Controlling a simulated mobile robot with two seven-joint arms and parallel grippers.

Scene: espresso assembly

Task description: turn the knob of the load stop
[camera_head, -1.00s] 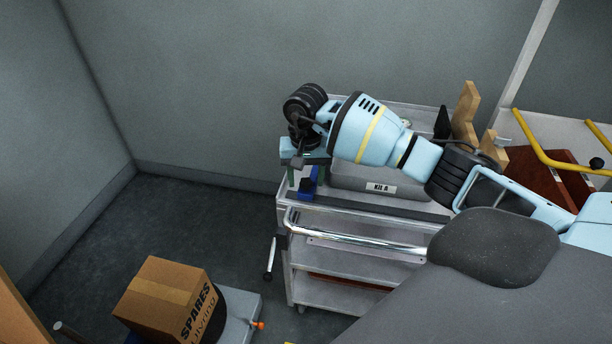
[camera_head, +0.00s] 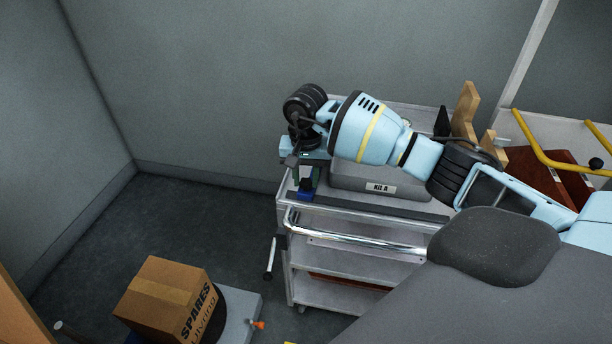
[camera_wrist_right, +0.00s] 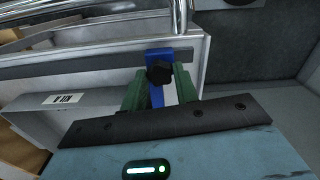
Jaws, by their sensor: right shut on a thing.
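The load stop (camera_head: 306,194) is a small blue clamp at the left end of the trolley's upper front edge, partly covered by my right gripper. In the right wrist view the blue body (camera_wrist_right: 167,54) sits on the trolley rim, with its black knob (camera_wrist_right: 159,73) facing the camera. My right gripper (camera_head: 306,184) points down at it. Its green fingers lie on both sides of the knob in the wrist view (camera_wrist_right: 160,82), shut on it. The exact finger contact is partly hidden. My left gripper is in neither view.
A grey case labelled Kit A (camera_head: 350,184) stands on the trolley close beside the gripper. A chrome handle (camera_head: 360,238) runs along the trolley's front. A cardboard spares box (camera_head: 165,300) sits lower left.

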